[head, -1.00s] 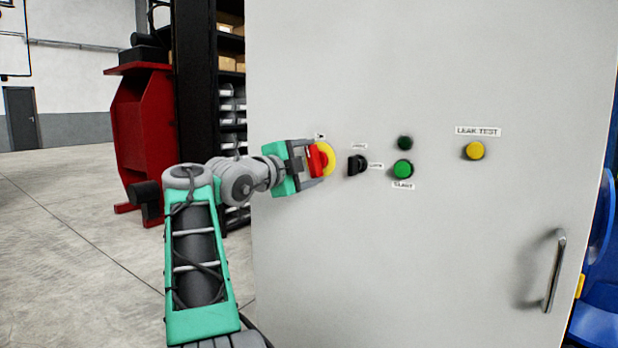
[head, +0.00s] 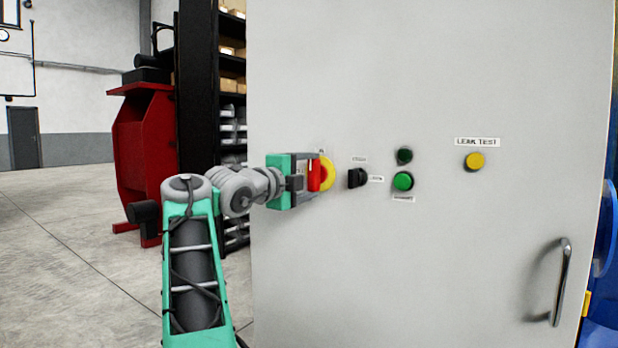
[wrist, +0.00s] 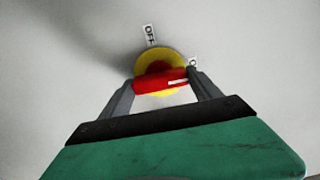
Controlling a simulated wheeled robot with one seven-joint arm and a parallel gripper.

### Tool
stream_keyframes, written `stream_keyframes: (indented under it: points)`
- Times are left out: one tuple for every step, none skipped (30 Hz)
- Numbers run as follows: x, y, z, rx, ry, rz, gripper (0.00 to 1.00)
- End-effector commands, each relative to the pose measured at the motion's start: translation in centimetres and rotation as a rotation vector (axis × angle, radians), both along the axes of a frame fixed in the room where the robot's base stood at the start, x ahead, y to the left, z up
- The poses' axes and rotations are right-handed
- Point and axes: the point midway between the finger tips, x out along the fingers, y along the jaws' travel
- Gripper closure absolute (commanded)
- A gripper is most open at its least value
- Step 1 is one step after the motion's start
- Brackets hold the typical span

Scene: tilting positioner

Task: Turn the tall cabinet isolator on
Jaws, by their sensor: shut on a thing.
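The isolator is a red handle (head: 314,174) on a yellow disc (head: 328,174), on the tall cabinet's grey front (head: 450,260). My gripper (head: 312,179) is shut on the red handle, with one finger at each end of it. In the wrist view the handle (wrist: 158,82) lies across the picture between the fingers (wrist: 163,90). A white mark on its right end points towards a small label (wrist: 193,62) that is partly hidden by the right finger; only an "O" reads. The "OFF" label (wrist: 150,36) is above the disc, away from the mark.
To the right are a black selector switch (head: 357,178), a dark green lamp or button (head: 404,156), a green button (head: 403,181) and a yellow leak test button (head: 475,161). The door handle (head: 560,282) is low right. Shelving (head: 232,110) and a red machine (head: 145,150) stand left.

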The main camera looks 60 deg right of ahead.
Motion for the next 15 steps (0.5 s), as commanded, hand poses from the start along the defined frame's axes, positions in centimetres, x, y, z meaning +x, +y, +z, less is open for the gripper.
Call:
stream_keyframes:
  points:
    - [0.01, 0.00, -0.02, 0.001, -0.002, 0.000, 0.27]
    - [0.01, 0.00, -0.02, 0.001, -0.002, 0.000, 0.24]
    - [0.00, 0.00, -0.02, 0.000, -0.002, 0.000, 0.21]
    - [0.00, 0.00, -0.02, 0.000, -0.002, 0.000, 0.18]
    - [0.00, 0.00, -0.02, 0.000, -0.001, 0.000, 0.16]
    - [0.00, 0.01, -0.01, 0.000, -0.001, 0.000, 0.13]
    - [0.01, 0.01, -0.01, 0.000, -0.001, 0.000, 0.10]
    - [0.00, 0.01, -0.01, 0.000, -0.001, 0.000, 0.08]
    - [0.00, 0.01, -0.01, 0.000, -0.001, 0.000, 0.05]
    - [0.00, 0.01, -0.01, 0.000, -0.001, 0.000, 0.05]
    - [0.00, 0.01, -0.01, 0.000, -0.001, 0.000, 0.05]
    - [0.00, 0.01, 0.00, 0.000, -0.001, 0.000, 0.05]
    - [0.00, 0.01, 0.00, 0.000, -0.001, 0.000, 0.05]
    - [0.00, 0.01, 0.00, 0.000, -0.001, 0.000, 0.05]
    - [0.00, 0.03, 0.00, 0.000, -0.001, 0.000, 0.05]
